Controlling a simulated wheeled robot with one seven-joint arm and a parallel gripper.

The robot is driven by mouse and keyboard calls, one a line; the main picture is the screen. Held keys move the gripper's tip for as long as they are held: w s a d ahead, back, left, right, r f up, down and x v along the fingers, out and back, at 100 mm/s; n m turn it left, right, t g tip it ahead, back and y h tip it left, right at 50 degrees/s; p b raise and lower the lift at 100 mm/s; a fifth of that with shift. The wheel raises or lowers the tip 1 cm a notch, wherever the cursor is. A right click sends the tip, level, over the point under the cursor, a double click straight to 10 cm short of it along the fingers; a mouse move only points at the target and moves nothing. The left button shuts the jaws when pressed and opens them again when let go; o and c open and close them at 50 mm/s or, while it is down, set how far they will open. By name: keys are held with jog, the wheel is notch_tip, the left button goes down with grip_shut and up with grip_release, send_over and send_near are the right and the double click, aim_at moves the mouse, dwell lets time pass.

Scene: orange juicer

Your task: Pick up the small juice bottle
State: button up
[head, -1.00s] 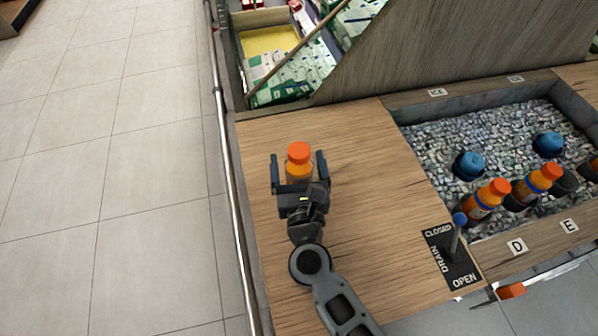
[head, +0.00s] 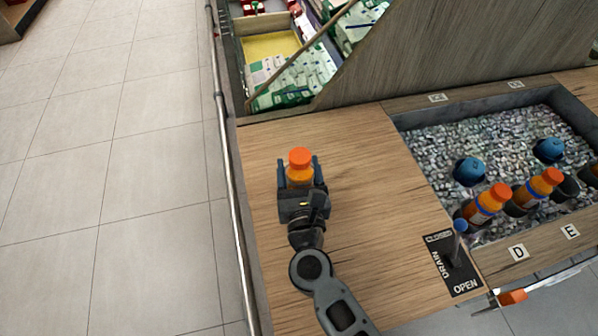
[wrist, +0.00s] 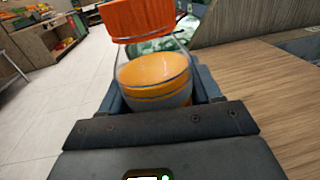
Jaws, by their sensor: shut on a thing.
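The small juice bottle (head: 300,168) has an orange cap and orange juice. It stands upright on the bare wooden counter at the left in the head view. My gripper (head: 300,176) is shut on it, with one finger against each side. In the wrist view the bottle (wrist: 155,75) stands between the fingers, its orange cap cut off by the top edge. The lower part of the bottle is hidden by my gripper. I cannot tell whether its base touches the counter.
An ice-filled bin (head: 430,133) at the right holds blue-capped and orange-capped bottles (head: 487,203). A drain lever (head: 459,228) stands near its front left corner. A metal rail (head: 231,190) runs along the counter's left edge. A slanted wooden panel (head: 460,50) rises behind. The counter around the bottle is clear.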

aim_at(298, 158)
jog(key=shift+r+p, duration=0.3)
jog(key=shift+r, duration=0.4)
notch_tip(298, 158, up, 3)
jog(key=shift+p, duration=0.7)
jog(key=d+r+p, duration=0.5)
jog(key=d+r, duration=0.2)
jog(key=d, duration=0.4)
jog(key=s+d+f+m+h, duration=0.1)
jog(key=s+d+f+h, duration=0.1)
jog(key=d, duration=0.9)
jog(key=shift+s+d+f+m+h, duration=0.2)
jog(key=shift+s+m+h, duration=0.05)
jog(key=shift+m+h, duration=0.05)
